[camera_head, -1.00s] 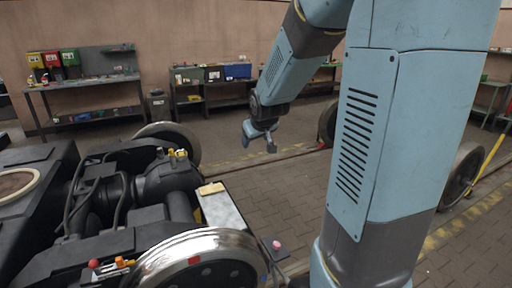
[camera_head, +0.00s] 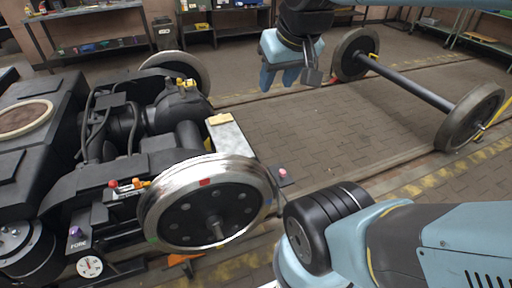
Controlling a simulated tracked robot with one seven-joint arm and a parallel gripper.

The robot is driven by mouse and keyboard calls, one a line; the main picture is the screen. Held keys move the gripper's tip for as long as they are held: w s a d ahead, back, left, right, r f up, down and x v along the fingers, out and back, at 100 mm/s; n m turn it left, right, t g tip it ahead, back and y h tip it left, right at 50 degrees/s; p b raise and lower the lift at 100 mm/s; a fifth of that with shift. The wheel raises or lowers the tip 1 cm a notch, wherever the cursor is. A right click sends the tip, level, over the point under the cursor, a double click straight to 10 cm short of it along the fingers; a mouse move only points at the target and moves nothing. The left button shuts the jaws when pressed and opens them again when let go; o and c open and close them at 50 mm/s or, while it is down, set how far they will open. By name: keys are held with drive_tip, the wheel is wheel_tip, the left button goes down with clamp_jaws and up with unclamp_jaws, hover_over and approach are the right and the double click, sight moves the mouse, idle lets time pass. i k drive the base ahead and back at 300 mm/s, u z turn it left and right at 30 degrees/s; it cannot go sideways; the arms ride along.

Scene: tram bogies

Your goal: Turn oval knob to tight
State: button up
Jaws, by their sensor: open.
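My gripper (camera_head: 291,76) hangs open and empty at the top centre, fingers pointing down. It is apart from the black bogie (camera_head: 60,135) at the left and touches nothing. Several small coloured fittings sit on the bogie: a red one (camera_head: 112,183), an orange one (camera_head: 137,183), a purple one (camera_head: 75,232), a pink one (camera_head: 282,172) and a yellow one (camera_head: 187,83). A flat yellowish piece (camera_head: 220,119) lies on a grey box. At this size I cannot tell which of these is the oval knob, or any knob's setting.
A shiny bogie wheel (camera_head: 205,205) stands at the front. A white-faced gauge (camera_head: 90,266) is at the lower left. A loose wheelset (camera_head: 415,84) lies at the right. Paved floor (camera_head: 310,130) is clear between. Workbenches (camera_head: 95,42) line the back wall.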

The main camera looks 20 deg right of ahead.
sight(283, 173)
drive_tip(key=u, duration=1.4)
drive_tip(key=k, duration=1.15)
drive_tip(key=z, duration=1.4)
drive_tip(key=i, duration=1)
